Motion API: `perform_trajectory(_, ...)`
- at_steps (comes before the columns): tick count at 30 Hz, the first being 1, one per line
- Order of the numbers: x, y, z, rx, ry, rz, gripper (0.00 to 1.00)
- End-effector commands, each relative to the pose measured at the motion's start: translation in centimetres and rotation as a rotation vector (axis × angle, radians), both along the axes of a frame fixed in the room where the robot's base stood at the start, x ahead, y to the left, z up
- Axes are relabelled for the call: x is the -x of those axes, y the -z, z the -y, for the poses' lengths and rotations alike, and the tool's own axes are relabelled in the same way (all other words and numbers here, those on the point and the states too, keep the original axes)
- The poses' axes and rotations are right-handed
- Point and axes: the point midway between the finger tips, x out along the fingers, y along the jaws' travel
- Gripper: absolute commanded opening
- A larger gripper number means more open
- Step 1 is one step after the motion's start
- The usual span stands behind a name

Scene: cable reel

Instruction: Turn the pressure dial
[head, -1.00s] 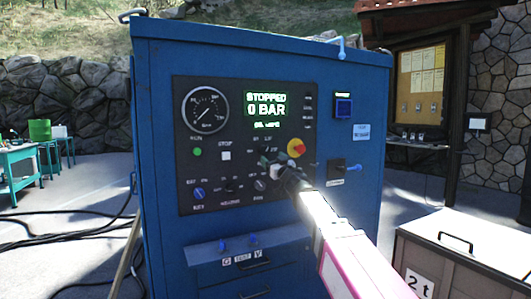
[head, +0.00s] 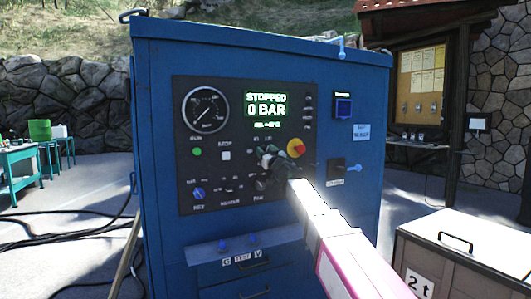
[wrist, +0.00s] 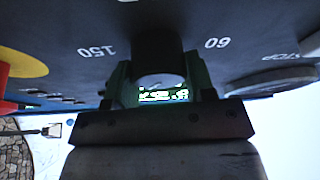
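The pressure dial (wrist: 158,62) is a dark round knob on the black control panel. In the wrist view it sits between the two green fingers of my gripper (wrist: 160,85), with the printed numbers 150 and 60 on either side. The fingers stand close along both sides of the knob; whether they press on it is not clear. The green display (head: 265,107) reads STOPPED and 0 BAR.
A red and yellow knob (head: 296,148) is close at the gripper's upper right. A round gauge (head: 208,109), green button (head: 197,152) and blue selector (head: 198,193) are to the left. A ledge (head: 205,252) juts out below the panel.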

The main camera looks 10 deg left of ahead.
Motion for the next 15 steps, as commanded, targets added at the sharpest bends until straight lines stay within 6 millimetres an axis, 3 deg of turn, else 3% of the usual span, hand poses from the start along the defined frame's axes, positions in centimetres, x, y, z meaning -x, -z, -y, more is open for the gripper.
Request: perform_trajectory(15,0.00,0.03,0.02,0.145,0.000,0.117,0.26)
